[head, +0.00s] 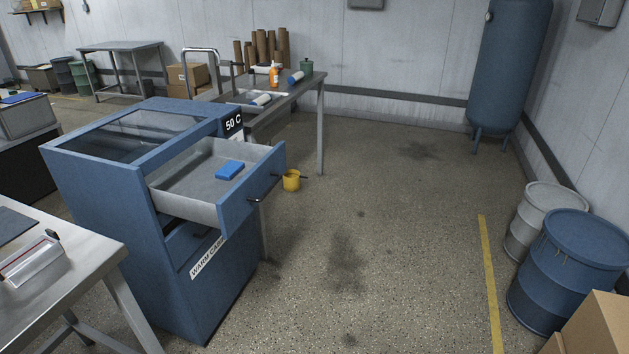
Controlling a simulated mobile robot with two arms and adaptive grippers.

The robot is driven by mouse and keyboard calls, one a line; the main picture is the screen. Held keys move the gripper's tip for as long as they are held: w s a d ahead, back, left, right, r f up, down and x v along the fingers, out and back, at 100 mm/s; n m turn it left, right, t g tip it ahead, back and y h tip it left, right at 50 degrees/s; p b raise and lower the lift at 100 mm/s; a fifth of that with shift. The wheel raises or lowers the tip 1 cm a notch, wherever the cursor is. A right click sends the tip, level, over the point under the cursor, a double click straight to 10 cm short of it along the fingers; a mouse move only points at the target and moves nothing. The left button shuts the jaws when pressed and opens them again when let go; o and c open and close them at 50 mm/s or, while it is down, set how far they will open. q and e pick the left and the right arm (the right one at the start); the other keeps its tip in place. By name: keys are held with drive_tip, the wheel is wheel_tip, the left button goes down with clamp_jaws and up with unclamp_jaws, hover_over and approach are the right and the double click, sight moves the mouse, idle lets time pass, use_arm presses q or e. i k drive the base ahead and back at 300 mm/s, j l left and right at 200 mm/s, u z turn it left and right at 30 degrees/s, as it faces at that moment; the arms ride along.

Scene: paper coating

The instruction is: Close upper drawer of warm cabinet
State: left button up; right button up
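The blue warm cabinet (110,230) stands left of the middle, with a dark glass top and a "50 C" display (233,123). Its upper drawer (250,188) is pulled out toward the right. A flat blue block (230,170) lies inside the drawer on its grey floor. The drawer front is blue and has a dark handle (263,190). Below it is a lower section with a "WARM CAB…" label (208,257), partly cut off from sight. Neither of my grippers shows in the head view.
A metal table (70,270) stands at the front left. A workbench (290,95) with rolls and bottles stands behind the cabinet. A yellow cup (291,180) shows just beyond the drawer front. The floor right of the drawer is free up to drums (570,265) and boxes (600,325).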

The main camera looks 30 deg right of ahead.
sight(186, 187)
drive_tip(key=i+j+z, duration=0.1)
drive_tip(key=i+z, duration=0.25)
drive_tip(key=i+j+z, duration=0.2)
drive_tip(key=i+z, duration=0.15)
drive_tip(key=i+j+z, duration=0.25)
drive_tip(key=z, duration=0.15)
drive_tip(key=i+j, duration=0.05)
drive_tip(key=i, duration=0.05)
